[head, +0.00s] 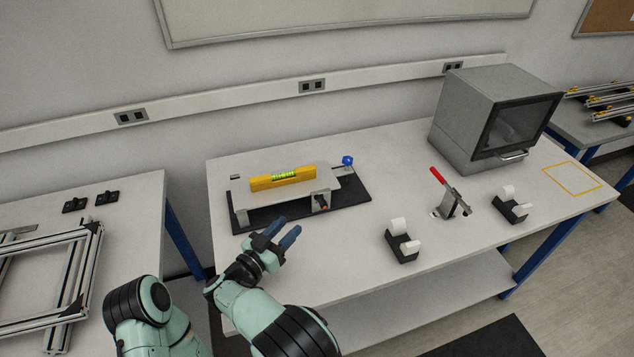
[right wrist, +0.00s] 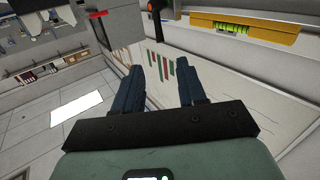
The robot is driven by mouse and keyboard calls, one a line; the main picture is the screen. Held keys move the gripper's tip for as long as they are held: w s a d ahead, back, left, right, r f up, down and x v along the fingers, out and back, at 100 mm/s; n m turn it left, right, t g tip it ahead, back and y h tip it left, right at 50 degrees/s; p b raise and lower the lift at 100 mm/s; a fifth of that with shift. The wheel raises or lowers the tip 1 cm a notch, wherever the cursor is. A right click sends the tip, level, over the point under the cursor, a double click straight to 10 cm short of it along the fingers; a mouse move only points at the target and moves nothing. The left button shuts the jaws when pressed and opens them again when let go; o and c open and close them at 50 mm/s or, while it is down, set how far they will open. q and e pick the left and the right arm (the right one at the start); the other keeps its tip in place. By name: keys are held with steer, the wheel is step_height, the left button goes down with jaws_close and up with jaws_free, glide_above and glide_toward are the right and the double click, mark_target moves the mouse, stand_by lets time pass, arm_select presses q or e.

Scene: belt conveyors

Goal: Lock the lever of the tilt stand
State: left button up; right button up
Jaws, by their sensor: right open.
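The tilt stand has a black base (head: 354,187) and a pale raised plate (head: 324,191) carrying a yellow spirit level (head: 268,183). A small dark lever with an orange-red part (head: 321,203) is at the plate's front edge; whether it is locked cannot be told. A blue knob (head: 347,160) stands at the back right. My right gripper (head: 289,229) is open and empty, in front of the stand and apart from the lever. In the right wrist view, the level (right wrist: 243,26) and dark lever (right wrist: 155,12) lie beyond the open fingers (right wrist: 161,72). My left gripper is not in view.
A red-handled clamp (head: 452,199) and two tape dispensers (head: 402,246) (head: 511,208) stand on the table to the right. A grey oven-like box (head: 462,112) is at the back right. The table between stand and clamp is clear. An aluminium frame (head: 50,325) lies on the left table.

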mark_target(317, 197)
steer(key=p+x, duration=0.3)
steer(key=x, duration=1)
steer(key=shift+w+d+r, duration=0.1)
steer(key=shift+w+d, duration=0.1)
steer(key=shift+w, duration=0.1)
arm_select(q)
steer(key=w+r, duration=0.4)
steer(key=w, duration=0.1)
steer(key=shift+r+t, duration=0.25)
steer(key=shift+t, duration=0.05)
arm_select(e)
steer(key=shift+s, duration=0.1)
steer(key=shift+c, duration=0.7)
jaws_close()
